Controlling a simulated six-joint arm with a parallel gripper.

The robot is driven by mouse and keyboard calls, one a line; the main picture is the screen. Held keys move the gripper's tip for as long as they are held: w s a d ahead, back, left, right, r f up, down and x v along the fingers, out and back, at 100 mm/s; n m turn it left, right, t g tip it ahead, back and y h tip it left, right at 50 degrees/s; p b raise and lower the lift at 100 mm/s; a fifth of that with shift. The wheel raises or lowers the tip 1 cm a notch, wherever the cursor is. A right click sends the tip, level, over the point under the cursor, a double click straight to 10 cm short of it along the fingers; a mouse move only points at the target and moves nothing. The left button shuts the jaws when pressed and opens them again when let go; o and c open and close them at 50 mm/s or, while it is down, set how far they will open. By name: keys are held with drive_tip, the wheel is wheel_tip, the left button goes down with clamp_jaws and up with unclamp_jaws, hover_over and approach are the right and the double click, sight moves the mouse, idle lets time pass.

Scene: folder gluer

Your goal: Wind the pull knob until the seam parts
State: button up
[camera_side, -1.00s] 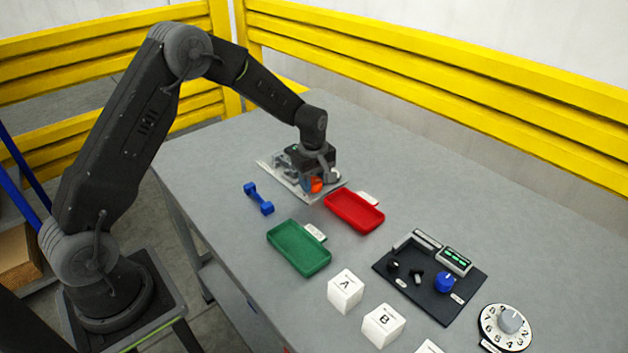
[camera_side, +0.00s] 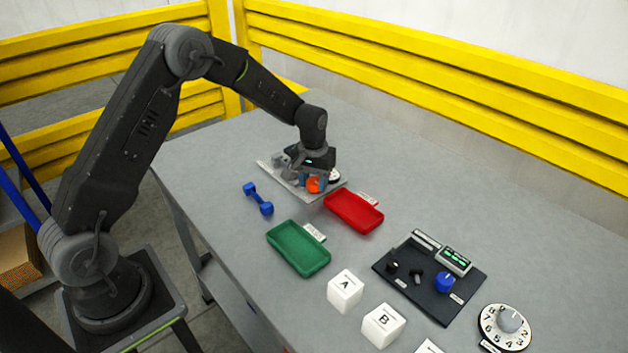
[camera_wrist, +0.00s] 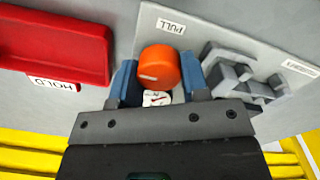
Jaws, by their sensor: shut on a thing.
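The orange pull knob (camera_side: 313,185) is on a light grey plate (camera_side: 268,168) at the far end of the table. In the wrist view the knob (camera_wrist: 159,67) sits between the blue fingers of my gripper (camera_wrist: 158,80), below a PULL label (camera_wrist: 171,26). My gripper (camera_side: 312,182) is shut on the knob from above. A small white dial with a dark pointer (camera_wrist: 157,98) shows just beside the knob, partly hidden by my gripper. Grey clamp-like parts (camera_wrist: 238,75) stand on the plate to the right in the wrist view. I cannot make out the seam.
A red tray (camera_side: 354,211) lies close to the plate, with a green tray (camera_side: 299,248) nearer. A blue dumbbell-shaped piece (camera_side: 258,198) lies to the left. Lettered white blocks (camera_side: 345,291), a black control panel (camera_side: 430,278) and a numbered dial (camera_side: 506,327) are at the front right.

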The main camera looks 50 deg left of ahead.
sight(315, 181)
drive_tip(key=m, duration=0.6)
drive_tip(key=shift+w+m, duration=0.1)
drive_tip(key=shift+m, duration=0.2)
drive_tip(key=m, duration=0.5)
drive_tip(key=shift+d, duration=0.1)
idle(0.3)
drive_tip(key=o, duration=0.7)
drive_tip(key=shift+c, duration=0.2)
drive_tip(key=shift+r, duration=0.15)
drive_tip(key=shift+r, duration=3.9)
drive_tip(key=shift+r, duration=0.1)
